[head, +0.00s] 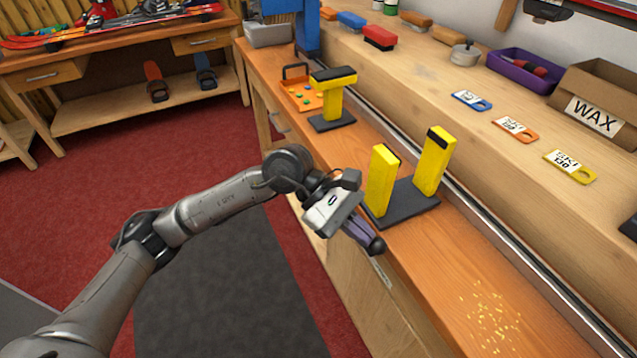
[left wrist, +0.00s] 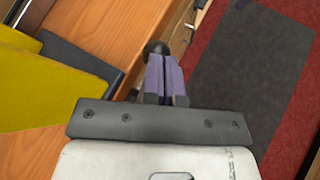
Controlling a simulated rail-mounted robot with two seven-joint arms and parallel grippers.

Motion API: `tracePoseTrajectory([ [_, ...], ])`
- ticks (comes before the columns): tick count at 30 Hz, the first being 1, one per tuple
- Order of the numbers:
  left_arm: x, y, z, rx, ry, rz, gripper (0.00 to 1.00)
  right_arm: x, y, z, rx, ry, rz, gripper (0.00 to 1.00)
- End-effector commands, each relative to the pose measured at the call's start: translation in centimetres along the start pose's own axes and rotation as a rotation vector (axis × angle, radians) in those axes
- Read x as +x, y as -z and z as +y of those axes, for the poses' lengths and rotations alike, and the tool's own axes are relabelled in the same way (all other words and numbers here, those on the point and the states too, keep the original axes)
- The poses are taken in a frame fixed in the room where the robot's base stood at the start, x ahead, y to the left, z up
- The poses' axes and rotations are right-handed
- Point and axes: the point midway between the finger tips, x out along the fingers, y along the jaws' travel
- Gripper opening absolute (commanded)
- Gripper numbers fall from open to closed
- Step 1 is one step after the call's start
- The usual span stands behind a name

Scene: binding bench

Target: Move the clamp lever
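My left gripper (head: 366,238) is out past the front edge of the bench, pointing down and to the right in the head view. Its two purple fingers lie close together with only a thin line between them in the left wrist view (left wrist: 164,72). A round black knob (head: 377,246), perhaps the end of the clamp lever, shows right at the fingertips; it also shows just beyond them in the left wrist view (left wrist: 155,48). The fingers hide any shaft, and I cannot tell whether they hold it. My right gripper is not in view.
A yellow two-post stand (head: 408,203) on a dark base is close beside the gripper on the bench (head: 440,262). Another yellow stand (head: 334,98) and an orange tray (head: 300,95) are farther back. Shavings (head: 490,312) lie at the near end. Red floor is open at left.

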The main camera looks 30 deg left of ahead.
Motion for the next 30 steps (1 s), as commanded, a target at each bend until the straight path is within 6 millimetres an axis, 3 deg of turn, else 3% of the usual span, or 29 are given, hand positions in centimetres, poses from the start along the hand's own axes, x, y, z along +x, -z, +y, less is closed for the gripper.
tracePoseTrajectory([
  [17, 0.1, 0.0, -0.3, -0.002, 0.010, -0.002, 0.00, 0.0, 0.0, 0.0, 0.001, 0.001, 0.000, 0.43],
  [23, -2.2, -0.6, -0.2, 0.001, 0.007, 0.000, 0.00, -0.2, 0.1, -0.1, 0.005, 0.003, 0.001, 0.43],
  [30, -7.1, -1.3, -0.1, 0.001, 0.006, 0.002, 0.00, -1.5, 0.6, -0.2, 0.007, 0.006, 0.001, 0.43],
])
